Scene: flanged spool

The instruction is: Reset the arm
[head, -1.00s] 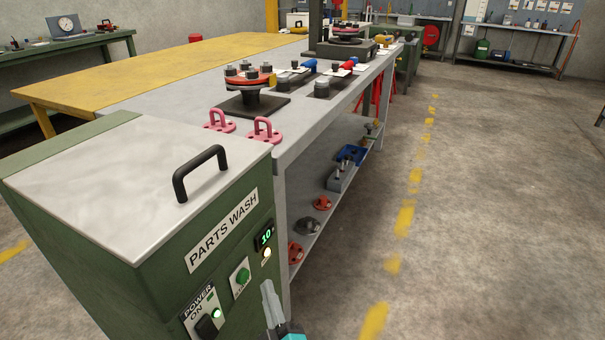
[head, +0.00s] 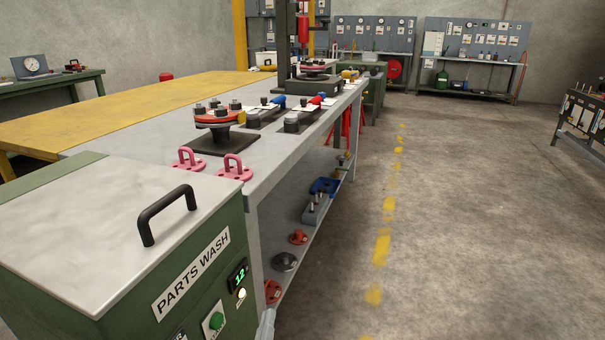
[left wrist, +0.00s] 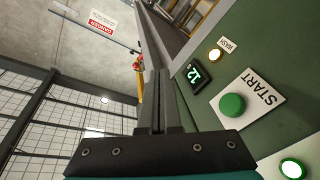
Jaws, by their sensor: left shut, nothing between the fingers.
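My left gripper (head: 267,325) shows only as a grey fingertip at the bottom edge of the head view, beside the right side of the parts wash cabinet. In the left wrist view my left gripper (left wrist: 158,75) is shut, its two dark fingers together with nothing between them. The green parts wash cabinet (head: 60,290) has its lid (head: 90,235) closed, with a black handle on top. Its green START button (left wrist: 232,105) and lit display (left wrist: 194,74) are close to the right of the fingers in the wrist view, apart from them. My right gripper is out of view.
A long grey workbench (head: 120,150) runs behind the cabinet, holding a red flanged spool (head: 219,117) on a stand and two pink lifting eyes (head: 234,168). Its lower shelf holds several parts, including a blue one (head: 325,186). The floor (head: 460,220) to the right is clear.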

